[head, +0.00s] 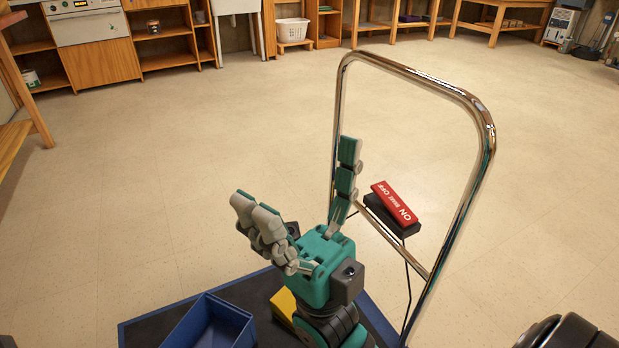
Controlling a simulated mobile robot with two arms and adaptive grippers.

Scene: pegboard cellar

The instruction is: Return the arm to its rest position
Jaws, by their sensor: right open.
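My right gripper (297,174), green and grey, stands in the middle of the head view with its fingers pointing up and spread wide apart. It is open, and nothing shows between the fingers. Its wrist comes up from the bottom edge, above the dark deck of a cart (150,328) with a blue rim. The rest of that arm is hidden below the picture. My left gripper is not in view.
The cart's chrome handle (463,222) rises close to the right of my gripper. A red brake pedal (397,202) marked ON and OFF sits by it. A blue bin (212,322) and a yellow block (284,304) lie near my wrist. The floor beyond is clear.

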